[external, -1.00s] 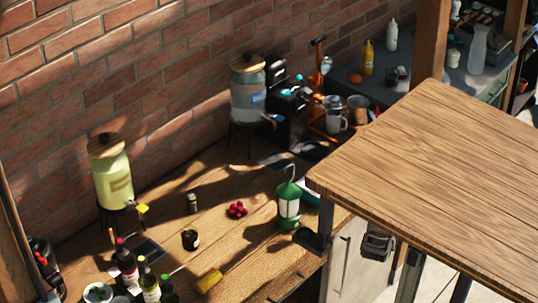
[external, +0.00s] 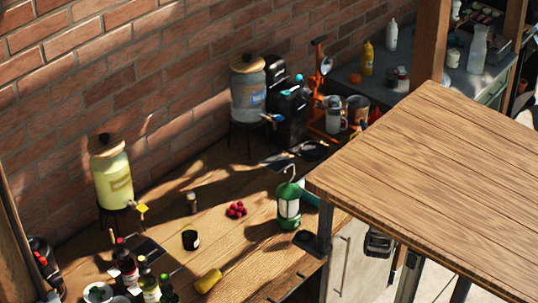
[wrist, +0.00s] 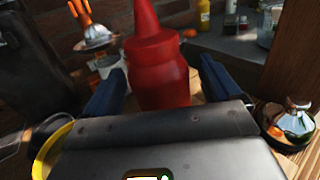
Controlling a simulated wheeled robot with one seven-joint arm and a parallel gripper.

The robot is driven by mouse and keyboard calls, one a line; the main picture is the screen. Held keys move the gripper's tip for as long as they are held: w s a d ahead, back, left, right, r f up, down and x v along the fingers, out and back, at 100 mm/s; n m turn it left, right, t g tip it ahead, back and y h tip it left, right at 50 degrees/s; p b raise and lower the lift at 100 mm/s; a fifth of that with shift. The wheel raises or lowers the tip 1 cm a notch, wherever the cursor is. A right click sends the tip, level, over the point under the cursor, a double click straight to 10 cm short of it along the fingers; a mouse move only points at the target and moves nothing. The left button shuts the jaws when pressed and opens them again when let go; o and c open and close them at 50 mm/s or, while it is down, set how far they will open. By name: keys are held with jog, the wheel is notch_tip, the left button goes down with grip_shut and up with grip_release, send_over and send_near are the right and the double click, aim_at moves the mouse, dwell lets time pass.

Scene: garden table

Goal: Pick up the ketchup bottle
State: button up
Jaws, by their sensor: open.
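The ketchup bottle (wrist: 160,75) is red with a pointed nozzle and stands upright in the middle of the wrist view. My gripper (wrist: 161,68) is open, with one blue finger on each side of the bottle. I cannot tell whether either finger touches it. The bottle's lower part is hidden behind the gripper body. In the external view my gripper is not clearly visible, and I cannot surely make out the bottle there.
A yellow bottle (wrist: 203,14) stands behind on the grey counter. A white mug (wrist: 108,66) is behind left, and a glass vessel (wrist: 289,120) is close on the right. In the external view a large wooden top (external: 440,180) hides much of the right side.

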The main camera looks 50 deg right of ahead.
jog(key=shift+x, duration=1.2)
jog(key=shift+c, duration=0.4)
jog(key=shift+r, duration=0.1)
jog(key=c, duration=1.2)
